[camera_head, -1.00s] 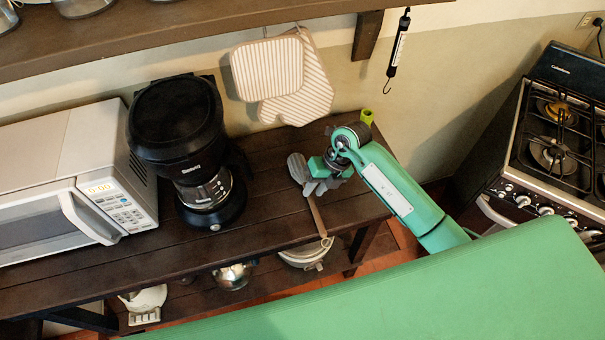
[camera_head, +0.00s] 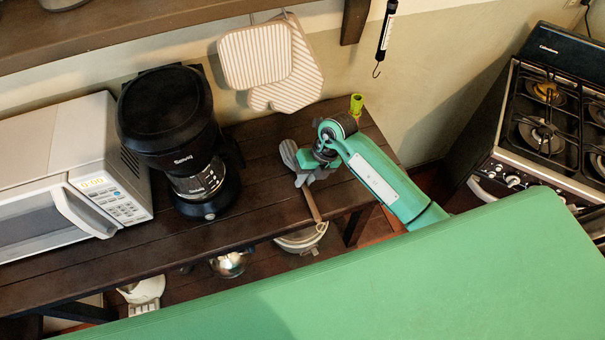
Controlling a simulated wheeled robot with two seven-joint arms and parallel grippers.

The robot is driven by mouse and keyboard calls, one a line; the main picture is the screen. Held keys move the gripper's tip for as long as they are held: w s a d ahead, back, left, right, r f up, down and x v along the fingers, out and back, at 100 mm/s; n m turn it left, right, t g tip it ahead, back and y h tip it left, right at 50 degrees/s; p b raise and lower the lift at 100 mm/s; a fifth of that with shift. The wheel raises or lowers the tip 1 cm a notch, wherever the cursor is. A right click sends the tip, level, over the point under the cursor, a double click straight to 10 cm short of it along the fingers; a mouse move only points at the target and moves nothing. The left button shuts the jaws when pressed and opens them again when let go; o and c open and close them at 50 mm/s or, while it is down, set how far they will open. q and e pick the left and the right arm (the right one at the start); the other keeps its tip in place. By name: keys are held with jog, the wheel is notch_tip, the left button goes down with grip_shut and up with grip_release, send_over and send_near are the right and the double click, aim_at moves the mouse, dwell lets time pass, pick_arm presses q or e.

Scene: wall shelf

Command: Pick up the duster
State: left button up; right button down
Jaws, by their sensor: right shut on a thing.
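The duster shows as a thin brown wooden handle (camera_head: 312,205) that slants down from my right gripper toward the table's front edge. My right gripper (camera_head: 303,166) is above the right part of the dark wooden table and is shut on the duster. Grey parts show at its tip, and I cannot tell clearly which are fingers and which are the duster's head. I cannot tell whether the duster touches the table. My left gripper is not in view.
A black coffee maker (camera_head: 166,115) and a white microwave (camera_head: 60,170) stand left on the table (camera_head: 130,245). A small green cup (camera_head: 356,104) stands at the back right corner. Striped mitts (camera_head: 255,55) hang above. A stove (camera_head: 545,120) is at right.

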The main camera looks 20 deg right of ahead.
jog(key=shift+s+r+b, duration=0.15)
jog(key=shift+r+b, duration=0.05)
jog(key=shift+b, duration=0.3)
notch_tip(320, 180, up, 5)
jog(key=shift+r+b, duration=0.2)
jog(key=shift+b, duration=0.8)
jog(key=shift+s+r, duration=0.3)
jog(key=shift+s, duration=0.2)
jog(key=s+b, duration=0.5)
jog(key=s, duration=1.3)
jog(key=shift+s+d+r+b, duration=0.2)
jog(key=shift+s+d+b, duration=0.1)
jog(key=shift+b, duration=0.1)
